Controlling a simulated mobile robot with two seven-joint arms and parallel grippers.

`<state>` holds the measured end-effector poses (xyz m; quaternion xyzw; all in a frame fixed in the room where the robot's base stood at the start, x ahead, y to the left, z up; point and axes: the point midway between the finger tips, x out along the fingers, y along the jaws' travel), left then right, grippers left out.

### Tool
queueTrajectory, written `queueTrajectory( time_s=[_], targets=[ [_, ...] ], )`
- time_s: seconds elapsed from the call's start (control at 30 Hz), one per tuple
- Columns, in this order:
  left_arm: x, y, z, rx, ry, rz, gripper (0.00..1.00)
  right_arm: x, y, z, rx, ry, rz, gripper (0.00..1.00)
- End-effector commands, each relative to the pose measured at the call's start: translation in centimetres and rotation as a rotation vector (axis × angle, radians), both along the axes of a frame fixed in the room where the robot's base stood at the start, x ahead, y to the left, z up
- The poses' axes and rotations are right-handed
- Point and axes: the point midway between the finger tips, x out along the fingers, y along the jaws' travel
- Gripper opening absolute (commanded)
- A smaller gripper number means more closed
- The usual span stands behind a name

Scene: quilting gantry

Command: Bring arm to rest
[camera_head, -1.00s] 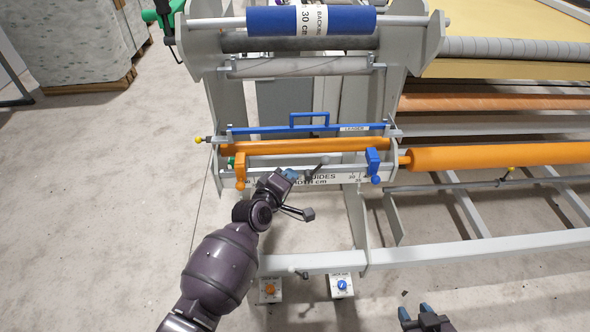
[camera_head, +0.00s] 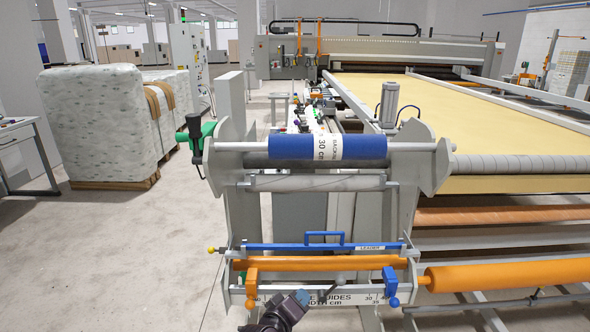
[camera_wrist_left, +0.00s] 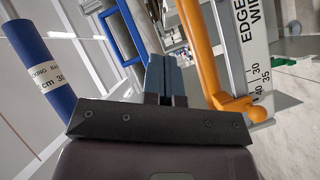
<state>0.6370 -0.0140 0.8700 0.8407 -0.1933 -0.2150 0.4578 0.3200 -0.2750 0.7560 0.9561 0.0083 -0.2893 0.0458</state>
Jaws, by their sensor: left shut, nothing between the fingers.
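My left gripper (camera_head: 301,297) is at the bottom of the head view, in front of the white edge-guide scale (camera_head: 340,297). Its dark arm comes in from the bottom edge and is mostly cut off. In the left wrist view its two blue-grey fingers (camera_wrist_left: 165,78) are together with nothing between them. The orange roller (camera_head: 325,263) and the blue leader bar (camera_head: 275,246) lie just above it in the head view. I cannot tell the exact gap between the fingers and the scale. My right gripper is out of view.
An orange guide clamp (camera_head: 251,284) and a blue guide clamp (camera_head: 390,283) flank my left gripper on the scale. Above is the blue backing roll (camera_head: 290,147) on its stand. Wrapped pallets (camera_head: 105,120) stand at left. The floor (camera_head: 130,250) left of the stand is clear.

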Motion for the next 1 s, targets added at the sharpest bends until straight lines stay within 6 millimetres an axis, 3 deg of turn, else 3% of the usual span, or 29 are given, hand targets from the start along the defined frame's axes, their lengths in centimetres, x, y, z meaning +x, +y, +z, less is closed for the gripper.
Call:
queueTrajectory(
  time_s=[0.1,0.17,0.47,0.67,1.0],
  targets=[
    [0.4,1.0,2.7,0.141,-0.130,-0.005,0.00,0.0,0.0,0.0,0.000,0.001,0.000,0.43],
    [0.2,2.1,3.3,0.222,-0.185,0.002,0.00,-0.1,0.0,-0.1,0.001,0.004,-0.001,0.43],
    [-4.0,9.7,1.7,0.585,-0.305,0.064,0.00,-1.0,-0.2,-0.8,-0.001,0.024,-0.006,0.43],
    [-9.6,16.2,-1.4,0.822,-0.290,0.102,0.00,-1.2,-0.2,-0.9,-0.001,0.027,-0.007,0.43],
    [-22.2,25.6,-6.8,1.078,-0.128,0.115,0.00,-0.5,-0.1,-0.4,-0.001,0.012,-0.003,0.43]
  ],
)
